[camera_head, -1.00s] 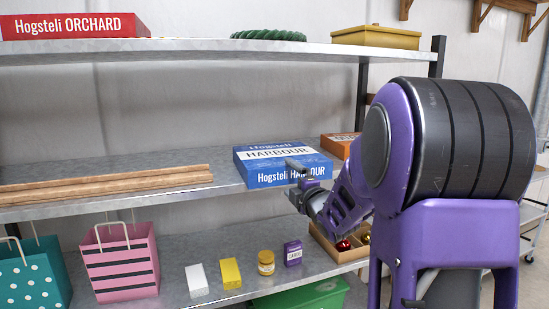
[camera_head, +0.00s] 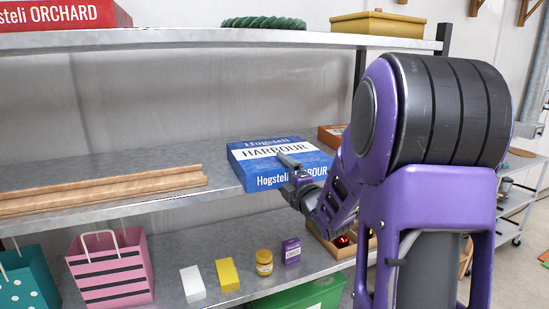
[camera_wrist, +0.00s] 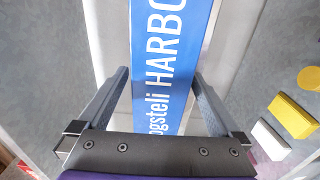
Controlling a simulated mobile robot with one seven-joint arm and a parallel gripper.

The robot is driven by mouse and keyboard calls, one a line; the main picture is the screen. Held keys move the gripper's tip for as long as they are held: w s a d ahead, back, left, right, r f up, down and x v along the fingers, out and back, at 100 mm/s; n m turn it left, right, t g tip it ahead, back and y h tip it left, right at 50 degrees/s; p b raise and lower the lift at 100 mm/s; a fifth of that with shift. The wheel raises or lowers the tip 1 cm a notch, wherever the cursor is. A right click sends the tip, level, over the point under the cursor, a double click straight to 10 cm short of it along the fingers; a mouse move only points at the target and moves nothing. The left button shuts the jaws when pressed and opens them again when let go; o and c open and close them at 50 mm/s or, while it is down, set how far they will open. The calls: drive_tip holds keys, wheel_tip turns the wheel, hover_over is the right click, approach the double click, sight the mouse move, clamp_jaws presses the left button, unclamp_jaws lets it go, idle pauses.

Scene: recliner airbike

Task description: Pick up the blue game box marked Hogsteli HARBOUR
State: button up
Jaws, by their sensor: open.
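The blue game box (camera_head: 250,168), with a white HARBOUR band, lies flat on the middle shelf, its lettered front side at the shelf's front edge. My gripper (camera_head: 284,173) is in front of it and hides part of the front lettering. In the wrist view, the box's blue lettered side (camera_wrist: 161,45) runs up the picture between the two open fingers (camera_wrist: 160,74). One finger appears on each side of the blue strip. The gripper is open and not closed on the box. I cannot tell whether a finger touches it.
An orange-brown box (camera_head: 332,134) stands close behind the blue box at right. Wooden planks (camera_head: 100,190) lie left on the same shelf (camera_head: 222,182). The upper shelf (camera_head: 200,40) overhangs. Below are a pink striped bag (camera_head: 110,268), small boxes and a jar (camera_head: 264,262).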

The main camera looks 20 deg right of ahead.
clamp_jaws()
drive_tip(key=shift+r, duration=0.25)
idle(0.4)
